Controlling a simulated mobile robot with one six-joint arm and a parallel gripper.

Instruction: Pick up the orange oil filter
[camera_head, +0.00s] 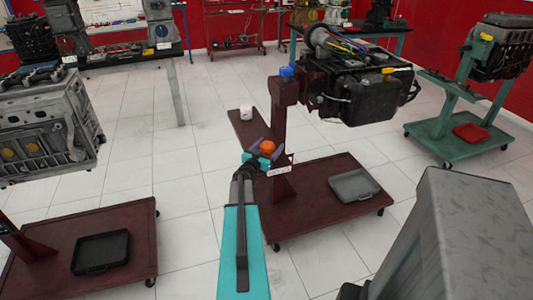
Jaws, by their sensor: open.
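The orange oil filter (268,147) is small and shows at the middle of the head view, just beyond the end of my arm, in front of the dark red post of an engine stand. My gripper (264,155) is open, with its fingers close around or beside the filter's near side. I cannot tell whether the fingers touch it. My gripper hides the filter's lower part and what it rests on.
A white cylinder (246,112) stands on the dark red stand's beam (243,126) behind. A black engine (363,88) hangs on that post. A grey tray (353,185) lies on the stand's base (318,205). A grey engine (45,135) is at left. White floor lies between stands.

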